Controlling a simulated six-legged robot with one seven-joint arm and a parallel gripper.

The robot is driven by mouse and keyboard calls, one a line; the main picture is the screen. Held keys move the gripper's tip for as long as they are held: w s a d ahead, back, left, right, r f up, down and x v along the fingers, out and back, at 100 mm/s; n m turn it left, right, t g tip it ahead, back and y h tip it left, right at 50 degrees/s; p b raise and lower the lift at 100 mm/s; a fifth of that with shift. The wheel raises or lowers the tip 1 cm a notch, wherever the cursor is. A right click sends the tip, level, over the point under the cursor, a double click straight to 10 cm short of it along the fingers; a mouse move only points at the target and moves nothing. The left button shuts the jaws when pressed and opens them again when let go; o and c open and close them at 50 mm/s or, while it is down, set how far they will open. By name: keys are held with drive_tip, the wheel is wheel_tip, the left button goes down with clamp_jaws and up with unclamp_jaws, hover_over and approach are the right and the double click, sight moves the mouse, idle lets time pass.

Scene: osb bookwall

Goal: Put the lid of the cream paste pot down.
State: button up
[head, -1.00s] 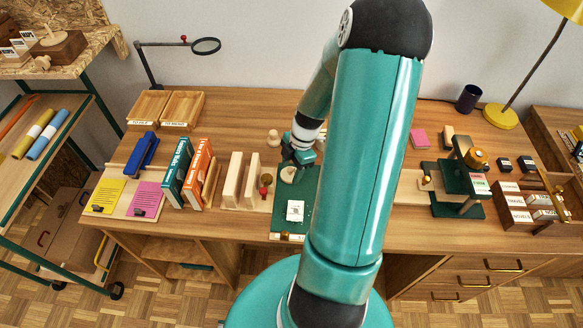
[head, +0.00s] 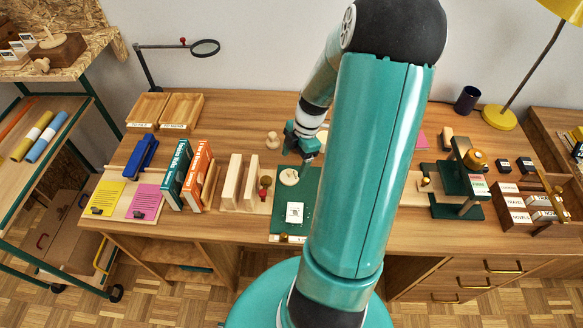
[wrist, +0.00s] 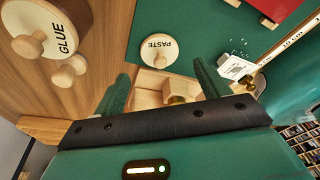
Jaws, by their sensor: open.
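The cream paste pot's lid (head: 289,177) lies on the green mat (head: 309,188), on the upper left part of it. In the wrist view the round lid (wrist: 158,45), marked PASTE and with a small knob, lies flat on the green surface. My gripper (head: 303,155) is above and beyond the lid in the head view, apart from it. In the wrist view my gripper (wrist: 163,82) has its two green fingers spread, with nothing held between them. A cream edge (head: 322,138) shows beside my arm; I cannot tell whether it is the pot.
A cream lid marked GLUE (wrist: 45,32) shows in the wrist view. A white card (head: 295,212) lies on the mat. Pale upright blocks (head: 232,182) and books (head: 197,175) stand left. A green stand (head: 457,182) is right. My arm hides part of the desk.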

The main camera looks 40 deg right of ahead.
drive_tip(key=v, duration=0.7)
drive_tip(key=w+a+r+m+h, duration=0.2)
drive_tip(key=a+r+m, duration=0.1)
drive_tip(key=a+r, duration=0.35)
drive_tip(key=s+a+r+m+t, duration=0.1)
drive_tip(key=s+a+r+m, duration=0.1)
drive_tip(key=a+r+m, duration=0.2)
drive_tip(key=s+a+r+m+t, duration=0.2)
drive_tip(key=s+a+r+m, duration=0.1)
drive_tip(key=a, duration=0.7)
drive_tip(key=s+a+r+m+t, duration=0.1)
drive_tip(key=s+a+r+m, duration=0.1)
drive_tip(key=a+r+m, duration=0.3)
drive_tip(key=shift+s+a+r+t+h, duration=0.4)
drive_tip(key=shift+a, duration=0.85)
drive_tip(key=c, duration=0.8)
drive_tip(key=shift+d, duration=0.2)
drive_tip(key=shift+c, duration=0.2)
